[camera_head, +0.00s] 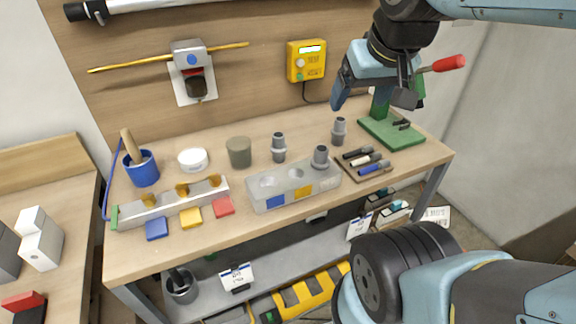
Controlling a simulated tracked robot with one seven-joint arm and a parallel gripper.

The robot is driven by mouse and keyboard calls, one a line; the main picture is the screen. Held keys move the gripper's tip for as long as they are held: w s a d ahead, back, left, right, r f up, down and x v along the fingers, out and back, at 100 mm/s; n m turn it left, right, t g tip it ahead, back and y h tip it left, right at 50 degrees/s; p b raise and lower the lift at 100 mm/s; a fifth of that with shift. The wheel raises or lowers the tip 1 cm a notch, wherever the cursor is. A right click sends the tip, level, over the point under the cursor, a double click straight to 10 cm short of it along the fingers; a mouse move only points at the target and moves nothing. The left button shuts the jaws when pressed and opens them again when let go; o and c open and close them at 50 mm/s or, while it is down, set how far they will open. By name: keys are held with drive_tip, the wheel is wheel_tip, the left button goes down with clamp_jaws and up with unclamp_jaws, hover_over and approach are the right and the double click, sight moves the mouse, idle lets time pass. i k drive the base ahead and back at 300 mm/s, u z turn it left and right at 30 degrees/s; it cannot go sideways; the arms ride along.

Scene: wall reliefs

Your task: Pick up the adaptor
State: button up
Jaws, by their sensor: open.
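Several candidates for the adaptor show: grey stepped cylinders stand upright on the wooden workbench (230,186). One grey stepped cylinder (278,147) stands behind the grey block, one (338,131) stands farther right, and one (320,157) sits in the right part of the grey block (262,202). I cannot tell which one is the adaptor. My gripper (372,100) is open and empty, above the bench's back right, in front of the wall panel. In the picture it is above and right of the right cylinder, apart from it.
A green stand with a red-handled lever (405,134) is close by on the right. A tray of pens (363,162) lies before it. A dark grey cup (239,152), white bowl (192,159) and blue pot (142,168) stand left. A yellow box (306,61) hangs on the wall.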

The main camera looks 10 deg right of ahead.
sight(278, 148)
drive_tip(key=z, duration=0.3)
drive_tip(key=k, duration=1.05)
drive_tip(key=u, duration=0.7)
drive_tip(key=i, duration=1)
